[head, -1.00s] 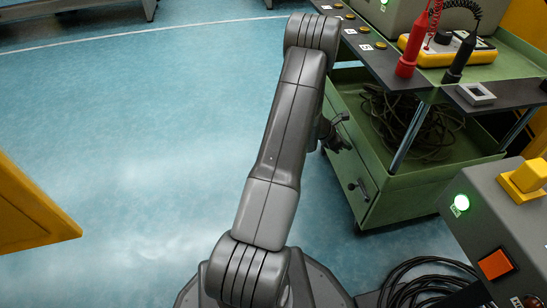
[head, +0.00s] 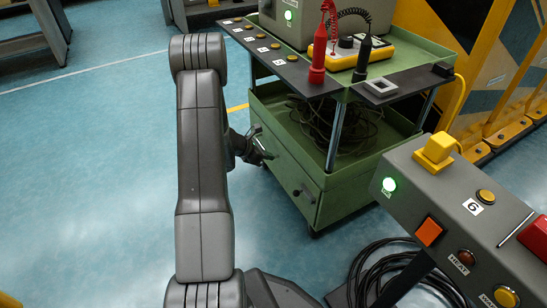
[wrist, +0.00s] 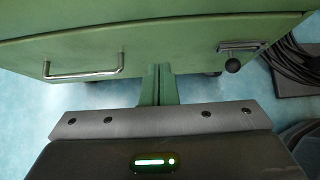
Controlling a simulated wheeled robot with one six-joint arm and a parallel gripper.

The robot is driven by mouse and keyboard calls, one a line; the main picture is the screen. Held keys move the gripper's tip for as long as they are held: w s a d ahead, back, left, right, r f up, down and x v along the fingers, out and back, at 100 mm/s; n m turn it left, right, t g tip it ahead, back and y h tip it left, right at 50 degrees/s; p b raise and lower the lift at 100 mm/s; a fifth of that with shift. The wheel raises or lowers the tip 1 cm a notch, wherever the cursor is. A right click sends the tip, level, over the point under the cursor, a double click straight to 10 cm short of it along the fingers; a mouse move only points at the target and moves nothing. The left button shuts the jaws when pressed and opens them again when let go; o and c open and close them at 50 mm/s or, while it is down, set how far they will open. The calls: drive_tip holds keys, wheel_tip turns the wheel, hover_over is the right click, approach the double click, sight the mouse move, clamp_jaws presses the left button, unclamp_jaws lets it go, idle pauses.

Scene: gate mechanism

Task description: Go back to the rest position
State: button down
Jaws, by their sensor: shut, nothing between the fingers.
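My gripper (head: 264,154) shows in the head view beside my upright grey arm, close in front of the green cart's lower side. In the wrist view its two narrow fingers (wrist: 157,84) are together in the middle, with nothing visible between them. The green cart (wrist: 215,35) fills the top of that view, with a metal handle (wrist: 85,73) on the left and a dark-knobbed latch (wrist: 234,62) on the right. I cannot tell whether the fingertips touch the cart.
The cart's top holds a yellow meter (head: 352,52) with red and black probes. A grey control panel (head: 470,225) with buttons stands at the right, near black cables (head: 375,275) on the floor. Blue floor (head: 90,170) is clear at left.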

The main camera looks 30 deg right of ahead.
drive_tip(key=p+v, duration=0.1)
drive_tip(key=v, duration=0.5)
drive_tip(key=shift+a+p, duration=0.3)
drive_tip(key=b, duration=0.3)
approach(288, 156)
wheel_tip(288, 156, down, 3)
drive_tip(key=d, duration=0.2)
drive_tip(key=d+f, duration=0.1)
drive_tip(key=shift+s+d, duration=0.15)
drive_tip(key=shift+d, duration=0.75)
